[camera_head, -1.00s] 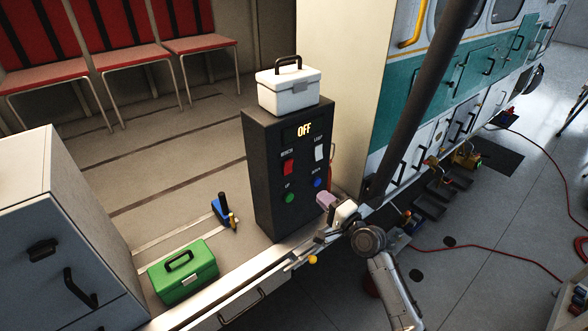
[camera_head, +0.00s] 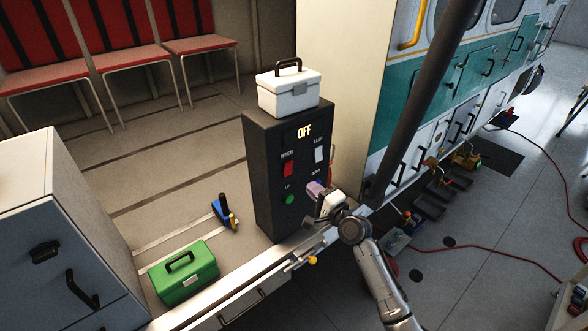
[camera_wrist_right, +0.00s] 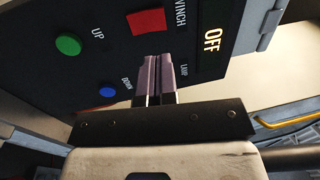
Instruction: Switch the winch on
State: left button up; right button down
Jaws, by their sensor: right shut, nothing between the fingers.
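A dark winch control box (camera_head: 262,190) stands upright on the helicopter floor, its display (camera_head: 304,131) reading OFF. On its front are a red winch switch (camera_head: 289,169), a white lamp switch (camera_head: 319,154), a green UP button (camera_head: 290,199) and a blue DOWN button (camera_wrist_right: 107,92). The red switch also shows in the right wrist view (camera_wrist_right: 146,21). My right gripper (camera_head: 315,188) is shut and empty in front of the panel's lower right, covering the blue button in the head view. In the wrist view its fingers point at the panel, below the red switch and hiding the lamp switch. My left gripper is not in view.
A white case (camera_head: 289,93) sits on top of the box. A green toolbox (camera_head: 184,273) and a blue tool (camera_head: 222,209) lie on the floor to the left. A dark slanted pole (camera_head: 420,95) stands to the right of the box.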

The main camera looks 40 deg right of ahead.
aim_at(289, 165)
jog(key=w, duration=0.3)
jog(key=w+r, duration=0.1)
jog(key=w, duration=0.5)
jog(key=shift+w+d+r, duration=0.15)
jog(key=shift+w, duration=0.05)
